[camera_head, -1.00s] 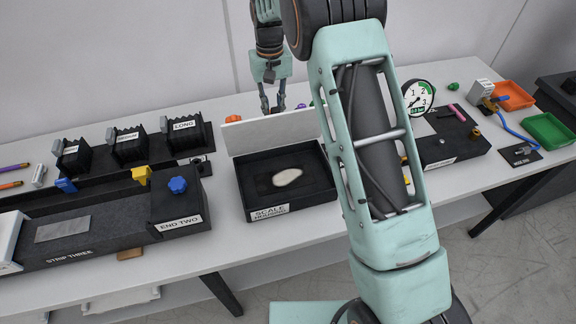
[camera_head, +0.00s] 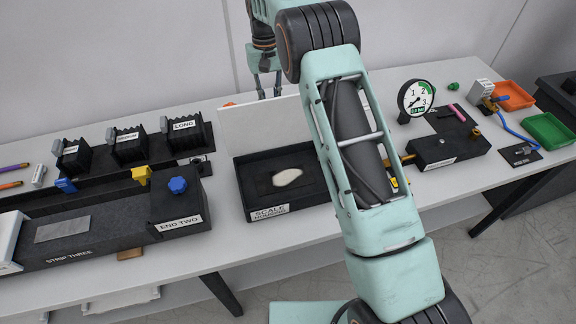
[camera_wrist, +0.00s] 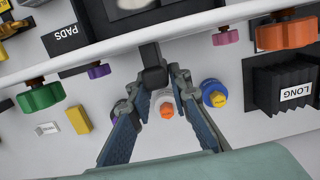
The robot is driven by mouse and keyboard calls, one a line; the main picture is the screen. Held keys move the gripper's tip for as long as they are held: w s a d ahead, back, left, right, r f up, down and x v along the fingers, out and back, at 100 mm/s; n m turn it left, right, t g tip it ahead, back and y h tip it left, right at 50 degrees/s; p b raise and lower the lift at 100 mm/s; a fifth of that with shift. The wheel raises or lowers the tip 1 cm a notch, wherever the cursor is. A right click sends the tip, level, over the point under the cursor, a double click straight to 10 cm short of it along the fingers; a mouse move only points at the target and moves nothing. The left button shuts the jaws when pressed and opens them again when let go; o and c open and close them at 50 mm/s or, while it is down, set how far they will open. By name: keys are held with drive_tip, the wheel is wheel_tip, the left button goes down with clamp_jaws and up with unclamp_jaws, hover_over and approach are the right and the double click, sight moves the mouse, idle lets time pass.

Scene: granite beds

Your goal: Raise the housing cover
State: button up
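The open black scale housing (camera_head: 270,212) stands mid-table in the head view, with a pale oval pad inside. Its white housing cover (camera_head: 268,128) stands nearly upright along the back edge. In the wrist view the cover (camera_wrist: 215,15) is a thin white band seen nearly edge-on, with a dark tab (camera_wrist: 153,66) on the near side. My gripper (camera_wrist: 157,82) has its fingertips on either side of this tab, and they appear closed on it. In the head view my gripper (camera_head: 268,90) is behind the cover, which hides the fingertips.
Black blocks, including LONG (camera_head: 187,133), stand left of the housing. A pressure gauge (camera_head: 416,98) and orange (camera_head: 513,96) and green (camera_head: 549,132) trays are to the right. Behind the cover are a green knob (camera_wrist: 40,97), a blue knob (camera_wrist: 214,94) and a yellow block (camera_wrist: 78,119).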

drive_tip(key=o, duration=0.4)
drive_tip(key=shift+w+r, duration=0.15)
drive_tip(key=shift+r, duration=1.35)
drive_tip(key=shift+w+r, duration=0.15)
drive_tip(key=shift+r, duration=1.3)
wheel_tip(320, 180, up, 7)
drive_tip(key=shift+w+a+r, duration=0.15)
drive_tip(key=shift+w+r, duration=0.05)
drive_tip(key=shift+w, duration=0.2)
drive_tip(key=shift+r, duration=0.1)
